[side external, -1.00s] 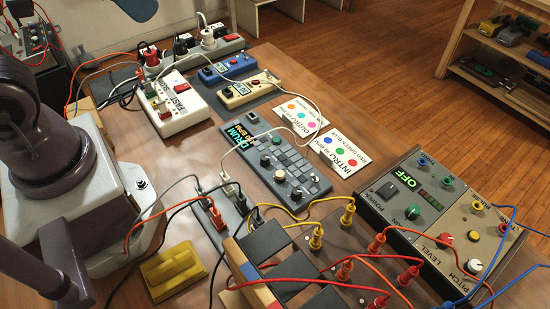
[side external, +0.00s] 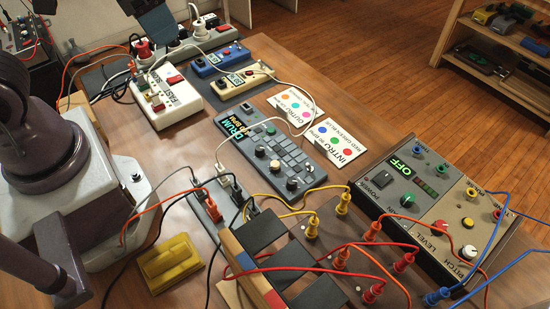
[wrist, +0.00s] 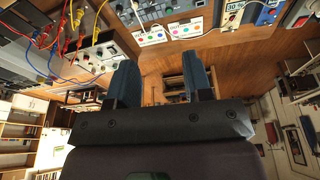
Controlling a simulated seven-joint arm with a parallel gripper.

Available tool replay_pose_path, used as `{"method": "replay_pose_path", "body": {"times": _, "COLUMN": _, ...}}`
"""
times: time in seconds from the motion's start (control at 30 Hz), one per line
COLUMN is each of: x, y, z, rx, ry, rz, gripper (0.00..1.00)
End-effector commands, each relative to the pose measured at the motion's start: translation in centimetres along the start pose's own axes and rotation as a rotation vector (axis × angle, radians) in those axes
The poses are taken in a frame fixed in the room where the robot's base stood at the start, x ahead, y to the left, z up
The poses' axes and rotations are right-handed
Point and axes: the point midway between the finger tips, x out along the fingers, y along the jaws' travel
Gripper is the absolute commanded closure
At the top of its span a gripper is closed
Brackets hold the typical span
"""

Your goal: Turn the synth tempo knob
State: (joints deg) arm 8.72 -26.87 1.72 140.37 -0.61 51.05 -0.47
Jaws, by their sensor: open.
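The grey drum synth (side external: 262,140), with a dark keypad, several knobs and a "DRUM BPM" label, lies mid-table in the side view. A pale-topped knob (side external: 275,167) stands near its front end. No knob can be read as tempo. The synth also shows at the top of the wrist view (wrist: 150,10). My gripper (wrist: 161,82) is open and empty, its two blue-grey fingers apart. In the side view only dark parts of it show at the top edge, far from the synth and touching nothing I can see.
A white FAST/SLOW box (side external: 168,92), blue (side external: 216,60) and cream (side external: 240,86) boxes lie behind. Cards (side external: 327,142) lie beside the synth. A level/pitch panel (side external: 440,210) stands right. Cables crowd the front, near a yellow block (side external: 172,262).

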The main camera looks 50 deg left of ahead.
Motion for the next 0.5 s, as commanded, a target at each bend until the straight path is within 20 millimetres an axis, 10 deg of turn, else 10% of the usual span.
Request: {"method": "replay_pose_path", "body": {"times": 0.5, "x": 16.2, "y": 7.2, "z": -4.6, "rx": -0.366, "ry": -0.329, "rz": -0.076, "gripper": 0.54}}
